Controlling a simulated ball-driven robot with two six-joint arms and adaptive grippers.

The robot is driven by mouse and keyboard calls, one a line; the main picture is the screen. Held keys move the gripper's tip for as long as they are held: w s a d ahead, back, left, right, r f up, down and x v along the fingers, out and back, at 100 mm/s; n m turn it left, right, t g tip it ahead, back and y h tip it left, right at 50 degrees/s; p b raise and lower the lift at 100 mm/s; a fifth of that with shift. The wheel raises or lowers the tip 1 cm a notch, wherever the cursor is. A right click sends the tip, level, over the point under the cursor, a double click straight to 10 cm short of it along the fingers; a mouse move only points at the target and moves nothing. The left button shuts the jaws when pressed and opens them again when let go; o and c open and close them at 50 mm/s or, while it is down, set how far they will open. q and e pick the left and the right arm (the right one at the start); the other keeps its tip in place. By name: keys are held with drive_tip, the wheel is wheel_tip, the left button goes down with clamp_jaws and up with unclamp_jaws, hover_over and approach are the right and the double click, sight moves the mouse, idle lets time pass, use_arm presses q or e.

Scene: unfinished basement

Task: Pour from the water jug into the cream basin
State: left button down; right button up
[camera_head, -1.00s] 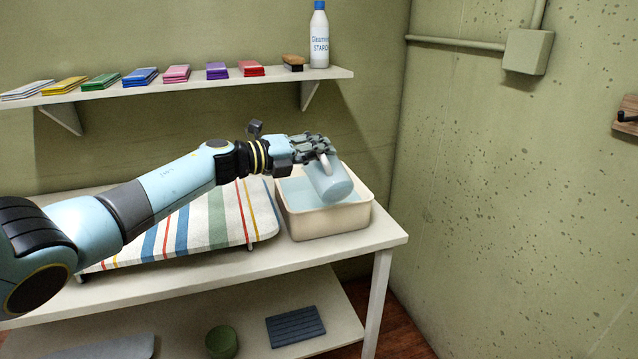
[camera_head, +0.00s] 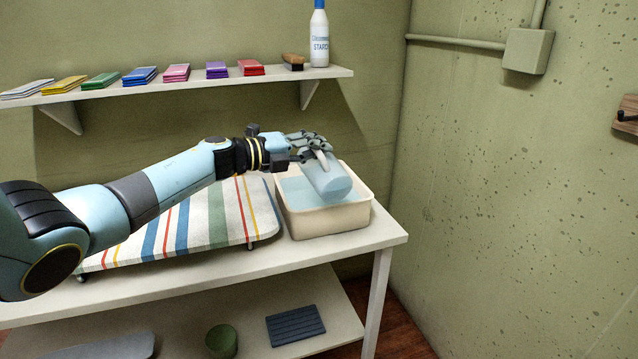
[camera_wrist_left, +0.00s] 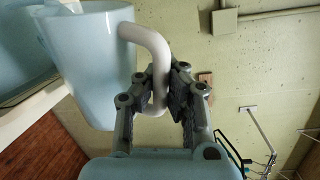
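The water jug (camera_head: 328,178) is pale blue with a white handle. It is tilted over the cream basin (camera_head: 330,219), its base toward the lower right. The basin stands on the bench and holds pale blue water. My left gripper (camera_head: 312,149) is shut on the jug's handle. In the left wrist view the jug (camera_wrist_left: 90,62) shows at upper left, and my left gripper (camera_wrist_left: 160,100) has its fingers on either side of the handle (camera_wrist_left: 152,50). The jug's mouth and any stream are hidden in the head view. My right gripper is not in view.
A striped ironing board (camera_head: 190,230) lies left of the basin on the white bench (camera_head: 240,264). A wall shelf (camera_head: 180,88) above holds folded cloths, a brush (camera_head: 293,61) and a starch bottle (camera_head: 319,37). The lower shelf holds a green pot (camera_head: 221,341) and a dark slatted mat (camera_head: 295,325).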

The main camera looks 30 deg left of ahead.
use_arm(q)
drive_tip(key=shift+w+a+n, duration=0.25)
drive_tip(key=shift+a+n, duration=0.15)
drive_tip(key=shift+a+r, duration=0.1)
drive_tip(key=shift+a, duration=0.05)
drive_tip(key=shift+w+a+r+n, duration=0.15)
drive_tip(key=shift+r+n, duration=0.05)
drive_tip(key=shift+n, duration=0.1)
idle(0.9)
